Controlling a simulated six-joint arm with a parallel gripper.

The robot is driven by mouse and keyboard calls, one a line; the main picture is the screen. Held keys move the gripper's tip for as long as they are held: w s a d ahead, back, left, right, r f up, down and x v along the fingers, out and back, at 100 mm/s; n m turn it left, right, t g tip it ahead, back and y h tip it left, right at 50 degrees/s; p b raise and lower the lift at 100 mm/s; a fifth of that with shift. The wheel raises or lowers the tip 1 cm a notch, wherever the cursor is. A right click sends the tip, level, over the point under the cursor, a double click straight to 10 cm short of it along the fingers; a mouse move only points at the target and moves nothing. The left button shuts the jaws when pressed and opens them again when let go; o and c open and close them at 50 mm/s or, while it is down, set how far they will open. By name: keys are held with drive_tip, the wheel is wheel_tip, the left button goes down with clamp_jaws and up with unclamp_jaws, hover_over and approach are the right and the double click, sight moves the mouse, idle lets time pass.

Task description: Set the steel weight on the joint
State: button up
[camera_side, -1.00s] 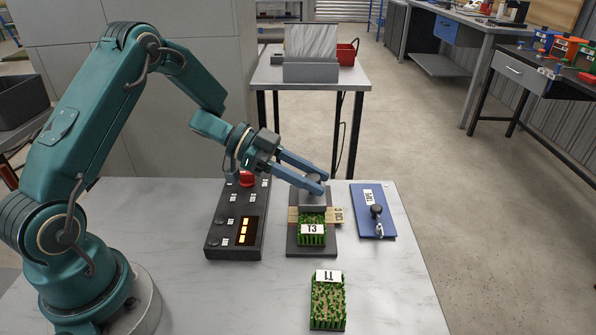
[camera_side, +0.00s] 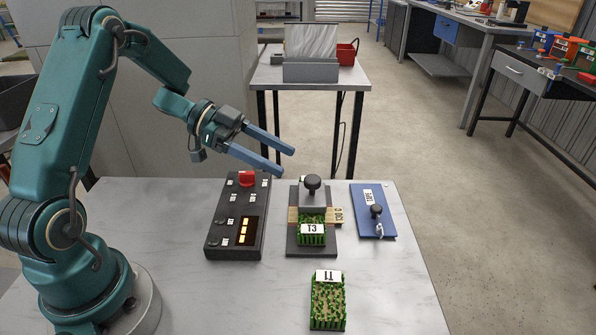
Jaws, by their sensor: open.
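The steel weight (camera_side: 314,196) is a grey block with a black round knob on top. It stands upright at the far part of a dark base plate (camera_side: 318,251), at the wooden strip (camera_side: 294,214) that lies across the plate. Turf piece T3 (camera_side: 312,236) lies on the near part of the plate, against the strip. The joint itself cannot be seen under the weight and strip. My gripper (camera_side: 287,161) is open and empty, above and to the left of the weight, apart from it.
A control box (camera_side: 235,238) with a red knob stands left of the plate. A blue board (camera_side: 368,222) with a tape label and black knob lies to the right. Turf piece T1 (camera_side: 327,302) lies in front. The table (camera_side: 390,290) is bare at front right.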

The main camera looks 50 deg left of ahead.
drive_tip(key=w+a+r+n+t+y, duration=0.3)
drive_tip(key=r+n+t+y, duration=0.1)
drive_tip(key=r+y, duration=0.35)
drive_tip(key=w+a+r+n+t+y, duration=0.2)
drive_tip(key=a+r+n+t+y, duration=0.15)
drive_tip(key=r+y, duration=0.35)
drive_tip(key=s+d+f+n+g+h, duration=0.1)
drive_tip(key=s+d+f+g, duration=0.2)
drive_tip(key=s, duration=0.4)
drive_tip(key=s+d+f+n+g+h, duration=0.1)
drive_tip(key=s+d+f+n+g, duration=0.1)
drive_tip(key=s, duration=0.6)
drive_tip(key=s+d+f+n+g+h, duration=0.1)
drive_tip(key=s+d+f+g, duration=0.2)
drive_tip(key=s+d, duration=0.3)
drive_tip(key=shift+s+f+g, duration=0.35)
drive_tip(key=shift+s+f, duration=0.4)
drive_tip(key=shift+f, duration=0.05)
drive_tip(key=shift+n, duration=0.25)
